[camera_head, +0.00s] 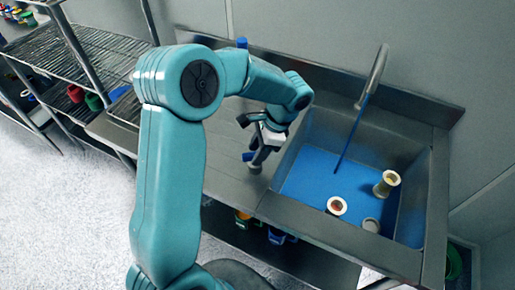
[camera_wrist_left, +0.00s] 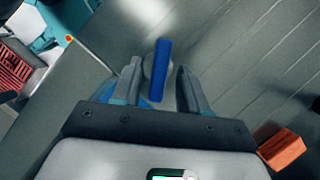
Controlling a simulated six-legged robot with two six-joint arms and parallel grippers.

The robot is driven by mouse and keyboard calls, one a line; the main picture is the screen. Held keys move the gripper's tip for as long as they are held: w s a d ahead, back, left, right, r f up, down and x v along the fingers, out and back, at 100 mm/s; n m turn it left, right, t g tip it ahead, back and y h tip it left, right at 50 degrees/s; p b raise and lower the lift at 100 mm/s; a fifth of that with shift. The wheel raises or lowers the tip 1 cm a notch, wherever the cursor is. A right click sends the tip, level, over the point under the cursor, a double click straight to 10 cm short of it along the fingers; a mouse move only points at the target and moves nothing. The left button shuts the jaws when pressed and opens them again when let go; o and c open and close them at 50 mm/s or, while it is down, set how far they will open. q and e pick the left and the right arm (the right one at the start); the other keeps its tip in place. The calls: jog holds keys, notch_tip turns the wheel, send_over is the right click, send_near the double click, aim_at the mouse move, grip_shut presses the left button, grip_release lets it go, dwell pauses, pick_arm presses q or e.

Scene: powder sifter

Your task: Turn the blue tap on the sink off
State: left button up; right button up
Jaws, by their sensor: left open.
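The blue tap handle (camera_wrist_left: 160,70) is an upright blue bar on a round grey base. It lies between the fingers of my left gripper (camera_wrist_left: 155,88) in the left wrist view. The fingers are open, with gaps visible on both sides of the handle. In the head view my left gripper (camera_head: 257,155) points down at the counter left of the sink, and the blue handle (camera_head: 247,156) shows beside its fingertips. The steel sink (camera_head: 432,190) has a tall curved spout (camera_head: 374,75). A thin blue stream (camera_head: 352,135) runs from it onto the blue basin floor.
The sink basin holds a tan cup-like item (camera_head: 386,183) and a round white-rimmed item (camera_head: 337,206). A wire shelf rack (camera_head: 70,65) stands at the left. Another blue piece (camera_head: 241,42) shows at the counter's back edge. An orange block (camera_wrist_left: 285,150) shows in the left wrist view.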

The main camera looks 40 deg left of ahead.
pick_arm(q)
jog(key=shift+s, duration=0.2)
jog(key=shift+w, duration=0.1)
grip_shut()
jog(key=shift+n, duration=0.3)
jog(key=n+h, duration=0.1)
jog(key=n, duration=0.1)
jog(key=n+h, duration=0.1)
jog(key=n, duration=0.1)
jog(key=shift+a+n+g, duration=0.2)
jog(key=shift+n+g, duration=0.1)
jog(key=n+h, duration=0.1)
jog(key=n, duration=0.1)
jog(key=n+h, duration=0.1)
jog(key=n, duration=0.2)
jog(key=shift+a, duration=0.1)
jog(key=shift+n, duration=0.4)
grip_release()
